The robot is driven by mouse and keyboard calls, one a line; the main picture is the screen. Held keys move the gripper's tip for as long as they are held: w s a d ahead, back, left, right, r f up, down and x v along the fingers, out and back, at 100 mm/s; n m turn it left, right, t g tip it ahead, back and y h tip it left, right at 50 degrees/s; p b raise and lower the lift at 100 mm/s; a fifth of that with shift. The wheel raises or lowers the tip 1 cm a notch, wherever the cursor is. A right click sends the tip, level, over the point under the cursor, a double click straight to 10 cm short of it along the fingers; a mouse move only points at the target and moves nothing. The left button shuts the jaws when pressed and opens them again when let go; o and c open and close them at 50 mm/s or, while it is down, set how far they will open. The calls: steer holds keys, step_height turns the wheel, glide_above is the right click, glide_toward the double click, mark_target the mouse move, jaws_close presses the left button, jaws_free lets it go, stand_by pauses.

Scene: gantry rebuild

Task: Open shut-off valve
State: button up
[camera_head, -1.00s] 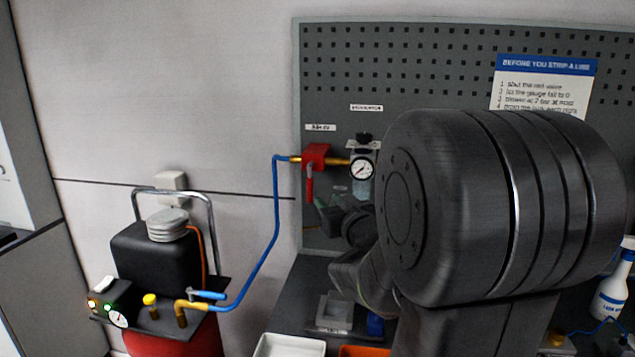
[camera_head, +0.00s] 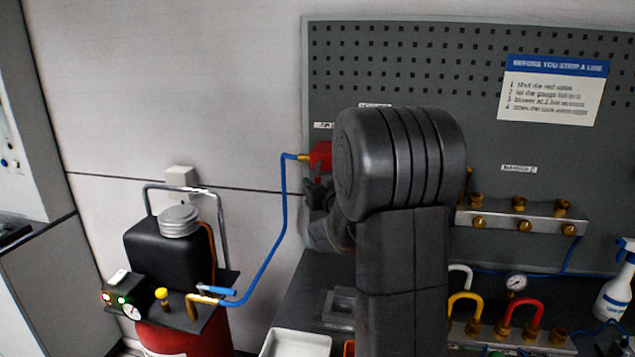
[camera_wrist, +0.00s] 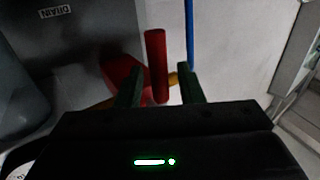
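The red shut-off valve (camera_head: 321,155) is on the left edge of the pegboard, at the end of a blue hose. My arm covers its right side and the gauge beside it. In the wrist view the red valve body (camera_wrist: 118,72) and its red bar handle (camera_wrist: 156,62) show. My gripper (camera_wrist: 159,87) is open, its two green fingers apart with the handle between them in the picture. There are gaps on both sides, and I cannot tell contact. In the head view my gripper (camera_head: 316,193) is just below the valve, mostly hidden by my arm.
The blue hose (camera_head: 279,220) runs down to a compressor (camera_head: 165,250) with a red tank at left. A brass-fitted manifold (camera_head: 520,217) is at right. A white tray (camera_head: 297,344) sits on the bench below. Bare wall lies left of the valve.

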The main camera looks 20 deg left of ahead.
jaws_close()
steer(key=shift+f+b, duration=0.15)
steer(key=shift+b, duration=0.3)
steer(key=shift+s+a+f+m+b, duration=0.15)
steer(key=shift+m+b, duration=0.25)
steer(key=shift+b, duration=0.6)
steer(key=m+t+b, duration=0.1)
steer(key=b, duration=0.2)
steer(key=a+m+t+y+b, duration=0.1)
steer(key=m+b, duration=0.1)
steer(key=b, duration=0.1)
steer(key=a+r+m+t+b, duration=0.1)
steer(key=m+b, duration=0.1)
steer(key=b, duration=0.2)
steer(key=shift+s+y, duration=0.15)
steer(key=shift+y, duration=0.15)
steer(key=shift+r, duration=0.1)
